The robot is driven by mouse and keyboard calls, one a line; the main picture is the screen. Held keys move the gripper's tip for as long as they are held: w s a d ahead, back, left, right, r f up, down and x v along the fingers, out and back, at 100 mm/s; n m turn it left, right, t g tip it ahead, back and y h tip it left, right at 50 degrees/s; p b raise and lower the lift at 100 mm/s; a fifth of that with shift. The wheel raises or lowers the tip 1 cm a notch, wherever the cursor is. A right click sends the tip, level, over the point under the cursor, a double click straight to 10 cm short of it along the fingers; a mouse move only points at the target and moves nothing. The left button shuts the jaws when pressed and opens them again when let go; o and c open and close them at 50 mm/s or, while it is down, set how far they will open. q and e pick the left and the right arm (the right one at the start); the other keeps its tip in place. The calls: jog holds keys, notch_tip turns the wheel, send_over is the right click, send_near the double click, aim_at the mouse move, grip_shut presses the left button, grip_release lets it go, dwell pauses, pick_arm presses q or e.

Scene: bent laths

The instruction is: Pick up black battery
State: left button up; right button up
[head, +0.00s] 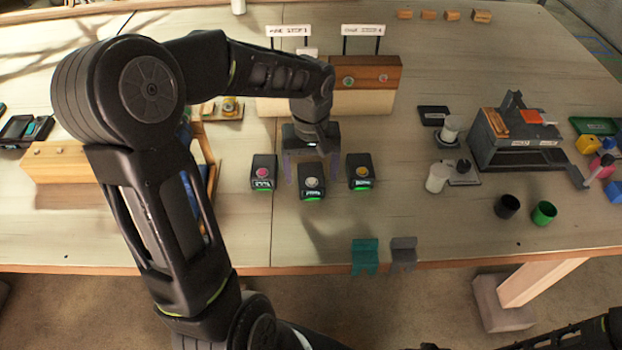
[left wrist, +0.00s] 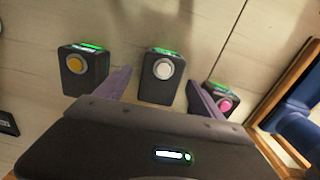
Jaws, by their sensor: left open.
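No thing is plainly marked as a battery. Three black boxes with round buttons and green-lit labels stand in a row: a pink-button box (head: 263,173), a white-button box (head: 312,187) and a yellow-button box (head: 360,172). In the left wrist view they are the pink-button box (left wrist: 222,100), white-button box (left wrist: 160,78) and yellow-button box (left wrist: 82,70). My left gripper (head: 312,176) is open and empty, its purple fingers (left wrist: 160,80) pointing down on either side of the white-button box, apart from it as far as I can tell. My right gripper is out of view.
A black cup (head: 507,206) and a green cup (head: 543,213) stand at the right, near white cylinders (head: 437,178) and a grey machine (head: 515,138). Teal (head: 365,256) and grey (head: 403,252) brackets sit at the front edge. A wooden block (head: 365,72) stands behind the boxes.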

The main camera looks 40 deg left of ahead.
pick_arm(q)
grip_shut()
dwell(0.9)
